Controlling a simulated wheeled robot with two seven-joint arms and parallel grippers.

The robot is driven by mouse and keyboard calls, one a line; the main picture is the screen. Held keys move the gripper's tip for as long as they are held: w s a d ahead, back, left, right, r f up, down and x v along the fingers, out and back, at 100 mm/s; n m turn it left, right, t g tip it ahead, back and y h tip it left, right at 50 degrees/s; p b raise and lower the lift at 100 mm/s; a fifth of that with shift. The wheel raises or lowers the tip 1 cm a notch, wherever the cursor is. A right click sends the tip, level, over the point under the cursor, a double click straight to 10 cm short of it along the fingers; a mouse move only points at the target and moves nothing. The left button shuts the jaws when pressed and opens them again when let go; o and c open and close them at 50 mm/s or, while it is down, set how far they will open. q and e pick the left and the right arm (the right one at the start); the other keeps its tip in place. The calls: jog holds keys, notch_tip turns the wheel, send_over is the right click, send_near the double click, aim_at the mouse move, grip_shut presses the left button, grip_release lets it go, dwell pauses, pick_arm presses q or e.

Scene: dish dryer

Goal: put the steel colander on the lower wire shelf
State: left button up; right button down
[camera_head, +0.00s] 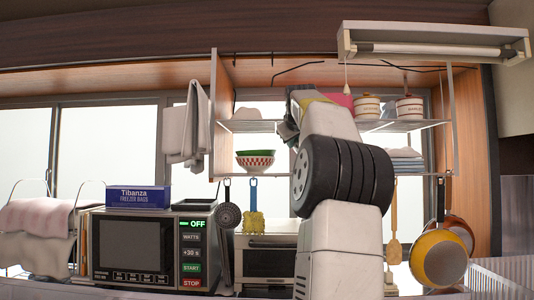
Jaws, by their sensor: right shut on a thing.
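My right arm rises in the middle of the head view, and its gripper (288,132) is at its far end, at the height of the upper wire shelf (250,126). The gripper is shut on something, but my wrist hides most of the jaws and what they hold. I cannot make out the steel colander. The lower wire shelf (225,177) runs behind my arm; a part of its middle is hidden. My left gripper is not in view.
Stacked bowls (255,160) stand on the lower shelf at the left, and stacked plates (404,160) at the right. White canisters (409,107) stand on the upper shelf. A yellow brush (254,222), a ladle (228,214) and pans (438,258) hang below. A microwave (140,246) stands at the left.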

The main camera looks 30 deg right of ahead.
jog(key=shift+w+d+f, duration=0.15)
jog(key=shift+w+d, duration=0.05)
jog(key=shift+w, duration=0.15)
jog(key=shift+f, duration=1.55)
jog(key=shift+f, duration=0.15)
jog(key=c, duration=1.5)
grip_release()
jog(key=v, duration=1.2)
